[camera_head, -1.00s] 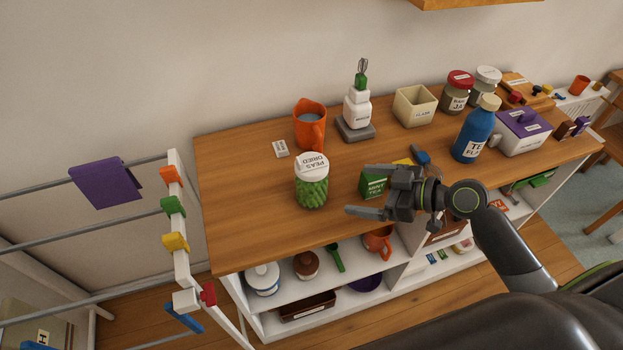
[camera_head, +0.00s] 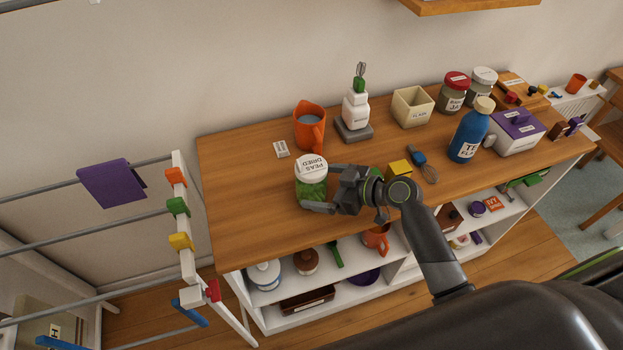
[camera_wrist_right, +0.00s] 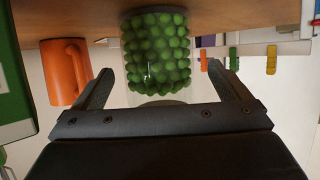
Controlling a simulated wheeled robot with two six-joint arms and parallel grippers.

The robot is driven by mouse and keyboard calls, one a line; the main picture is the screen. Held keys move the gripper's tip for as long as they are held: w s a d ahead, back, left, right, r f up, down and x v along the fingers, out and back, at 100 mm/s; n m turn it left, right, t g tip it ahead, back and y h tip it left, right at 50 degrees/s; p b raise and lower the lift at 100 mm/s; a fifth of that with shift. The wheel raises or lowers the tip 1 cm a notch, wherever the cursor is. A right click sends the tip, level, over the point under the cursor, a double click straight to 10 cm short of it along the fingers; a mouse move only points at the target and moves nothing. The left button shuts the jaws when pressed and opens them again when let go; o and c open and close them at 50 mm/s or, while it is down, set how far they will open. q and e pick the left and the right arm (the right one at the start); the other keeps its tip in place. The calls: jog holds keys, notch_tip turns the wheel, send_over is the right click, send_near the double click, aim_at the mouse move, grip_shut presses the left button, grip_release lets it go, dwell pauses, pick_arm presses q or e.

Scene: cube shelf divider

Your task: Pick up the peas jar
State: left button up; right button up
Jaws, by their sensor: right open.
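The peas jar (camera_head: 311,172) stands upright on the wooden shelf top, a clear jar of green peas with a white lid marked "PEAS DRIED". My right gripper (camera_head: 322,188) reaches it from the right, its fingers at the jar's sides. In the right wrist view the jar (camera_wrist_right: 157,52) is centred ahead of the open fingers (camera_wrist_right: 165,82), one to each side, with a gap showing on both sides. How deep the jar sits between the fingers is hard to tell. My left gripper is not in view.
An orange mug (camera_head: 309,128) stands close behind the jar. A white label (camera_head: 281,149) lies to its left. A white bottle on a grey base (camera_head: 355,118), a cream box (camera_head: 412,106) and a blue bottle (camera_head: 468,135) stand further right. A drying rack (camera_head: 181,215) is at the left.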

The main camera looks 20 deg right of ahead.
aim_at(311, 165)
jog(key=shift+p+x, duration=0.45)
jog(key=shift+x, duration=1.35)
jog(key=shift+d, duration=0.1)
jog(key=shift+w, duration=0.1)
jog(key=c, duration=1.4)
jog(key=shift+r, duration=0.15)
notch_tip(311, 165, up, 10)
jog(key=shift+f+b, duration=0.1)
jog(key=shift+b, duration=0.6)
